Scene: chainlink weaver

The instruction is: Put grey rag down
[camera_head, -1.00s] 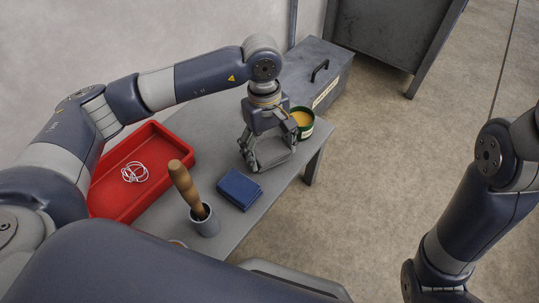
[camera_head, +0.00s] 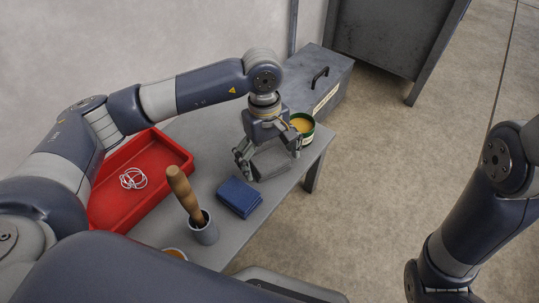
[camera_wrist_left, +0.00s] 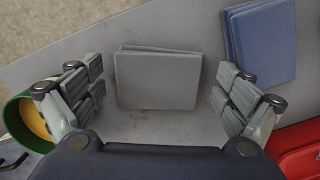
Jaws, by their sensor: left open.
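The grey rag (camera_wrist_left: 158,80) is a folded square lying flat on the grey table (camera_wrist_left: 180,128) in the left wrist view. My left gripper (camera_wrist_left: 160,90) is open, with one pair of finger pads on each side of the rag and visible gaps between. In the head view the left gripper (camera_head: 268,160) is low over the table, and the rag (camera_head: 272,161) is partly hidden by its fingers. My right arm is at the right edge of the head view; its gripper is out of frame.
A folded blue rag (camera_head: 239,196) lies close to the grey one. A red tray (camera_head: 178,153) with white wire rings, a grey cup (camera_head: 205,232) with a wooden-handled tool, a green can (camera_head: 303,127) and a grey metal box (camera_head: 318,80) stand around it.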

